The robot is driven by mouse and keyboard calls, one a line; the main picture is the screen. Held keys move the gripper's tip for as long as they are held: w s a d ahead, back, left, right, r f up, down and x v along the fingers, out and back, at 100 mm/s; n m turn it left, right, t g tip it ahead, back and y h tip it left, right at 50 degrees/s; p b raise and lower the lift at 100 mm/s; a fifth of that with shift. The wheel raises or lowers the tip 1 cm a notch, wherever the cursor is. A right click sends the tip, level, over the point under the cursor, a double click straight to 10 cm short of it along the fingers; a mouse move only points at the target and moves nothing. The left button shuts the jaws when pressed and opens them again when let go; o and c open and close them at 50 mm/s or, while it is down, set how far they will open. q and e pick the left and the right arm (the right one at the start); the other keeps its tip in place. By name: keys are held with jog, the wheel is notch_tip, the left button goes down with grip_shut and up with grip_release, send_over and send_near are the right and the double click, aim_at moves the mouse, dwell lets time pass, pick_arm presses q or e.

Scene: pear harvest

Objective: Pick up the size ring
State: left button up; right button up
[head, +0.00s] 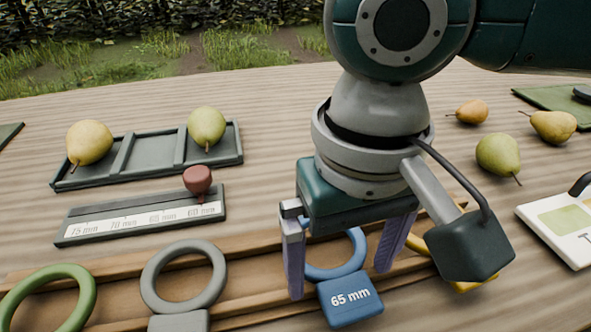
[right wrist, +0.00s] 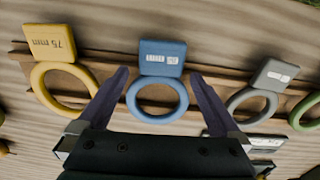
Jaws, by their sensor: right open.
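The blue size ring (head: 336,271) has a tag reading "65 mm" and rests on the wooden rack (head: 235,290). My right gripper (head: 340,282) is open, its two fingers pointing down on either side of the blue ring. In the right wrist view the blue ring (right wrist: 157,98) shows between the open fingers (right wrist: 160,76), with a gap on each side. A yellow ring (right wrist: 62,88) tagged "75 mm", a grey ring (head: 184,278) and a green ring (head: 50,297) sit along the same rack. My gripper partly hides the yellow ring in the head view. My left gripper is out of view.
A dark divided tray (head: 178,158) bears two pears at the back left.

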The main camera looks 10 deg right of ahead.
jog(key=c, duration=1.4)
jog(key=shift+r, duration=0.2)
